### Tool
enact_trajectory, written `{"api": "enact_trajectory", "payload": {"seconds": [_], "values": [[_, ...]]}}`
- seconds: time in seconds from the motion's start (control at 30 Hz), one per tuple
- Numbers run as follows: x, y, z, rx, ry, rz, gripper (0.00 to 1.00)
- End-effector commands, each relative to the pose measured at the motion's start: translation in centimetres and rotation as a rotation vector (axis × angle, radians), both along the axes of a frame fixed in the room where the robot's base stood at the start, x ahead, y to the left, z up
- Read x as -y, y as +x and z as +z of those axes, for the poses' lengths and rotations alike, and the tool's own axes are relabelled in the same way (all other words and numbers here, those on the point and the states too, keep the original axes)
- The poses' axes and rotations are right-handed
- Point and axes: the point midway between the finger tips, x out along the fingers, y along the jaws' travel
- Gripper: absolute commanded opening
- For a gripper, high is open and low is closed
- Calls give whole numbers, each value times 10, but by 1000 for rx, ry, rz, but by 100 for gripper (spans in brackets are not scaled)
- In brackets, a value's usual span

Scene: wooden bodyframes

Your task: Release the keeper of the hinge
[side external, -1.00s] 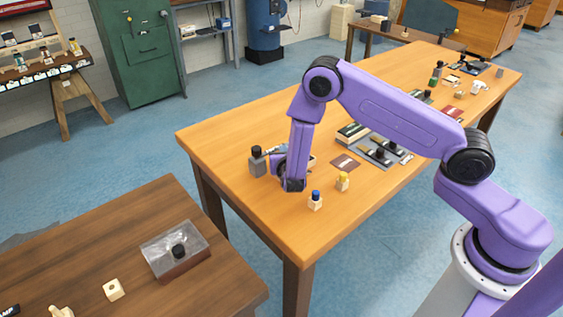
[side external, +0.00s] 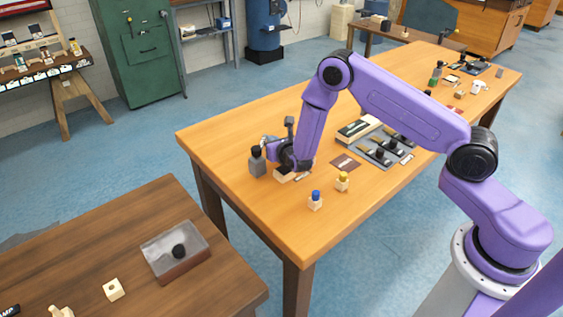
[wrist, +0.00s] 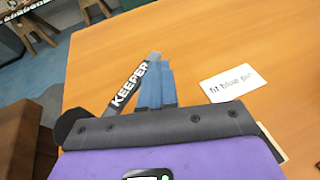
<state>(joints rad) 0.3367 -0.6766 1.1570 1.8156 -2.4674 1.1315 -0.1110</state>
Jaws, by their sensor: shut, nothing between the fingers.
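The keeper (wrist: 130,86) is a dark strip with white KEEPER lettering and a grey tip, just left of my fingers in the wrist view. My gripper (wrist: 155,82) has its blue fingers together, with nothing visible between them. I cannot tell whether they touch the keeper. In the side external view my gripper (side external: 268,143) is low over the near left part of the table, close to a grey bottle with a black cap (side external: 257,163). A pale block (side external: 284,175) shows partly below my wrist. The hinge itself is hidden or too small to make out.
A white card reading "fit blue pin" (wrist: 232,82) lies right of my fingers. A blue-topped block (side external: 315,201) and a yellow-topped block (side external: 342,181) stand nearer the front edge. A grey tray (side external: 383,150) lies to the right. The wooden table (side external: 245,205) is clear at its front left.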

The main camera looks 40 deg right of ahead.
Motion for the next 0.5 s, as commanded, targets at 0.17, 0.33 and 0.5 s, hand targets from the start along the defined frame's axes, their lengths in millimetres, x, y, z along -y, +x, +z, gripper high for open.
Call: {"api": "enact_trajectory", "payload": {"seconds": [0.17,0.33,0.5], "values": [[-2,5,0,0,0,71,0],[-3,8,0,1,1,107,0],[-3,9,0,1,1,117,0]]}}
